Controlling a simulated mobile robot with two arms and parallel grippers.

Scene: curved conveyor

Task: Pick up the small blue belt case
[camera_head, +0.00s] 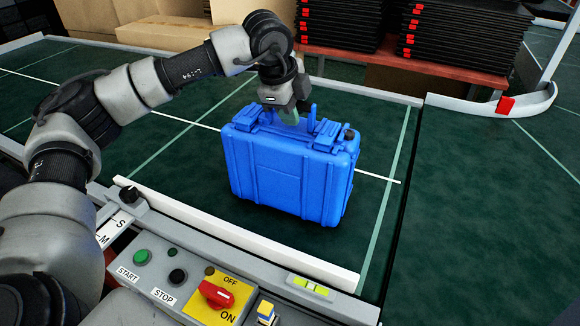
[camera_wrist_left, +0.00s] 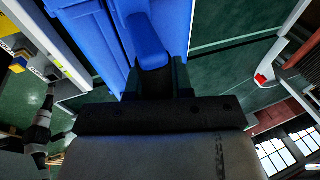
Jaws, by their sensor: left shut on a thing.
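The small blue case (camera_head: 283,168) stands upright on the green conveyor belt (camera_head: 200,225) in the head view, its broad side facing me. My left gripper (camera_head: 290,118) reaches down from above and is shut on the case's top handle. In the left wrist view the blue handle (camera_wrist_left: 148,42) sits between the fingers, with the case body (camera_wrist_left: 92,45) behind it. The case's underside is hidden, so I cannot tell whether it rests on the belt or hangs just above it. My right gripper is in neither view.
A control panel (camera_head: 150,282) with START and STOP buttons and a red switch (camera_head: 217,292) lies in front. A white guide rail (camera_head: 240,240) borders the belt's near side. Stacked black trays (camera_head: 465,35) and cardboard boxes (camera_head: 165,30) stand behind. The belt at right is clear.

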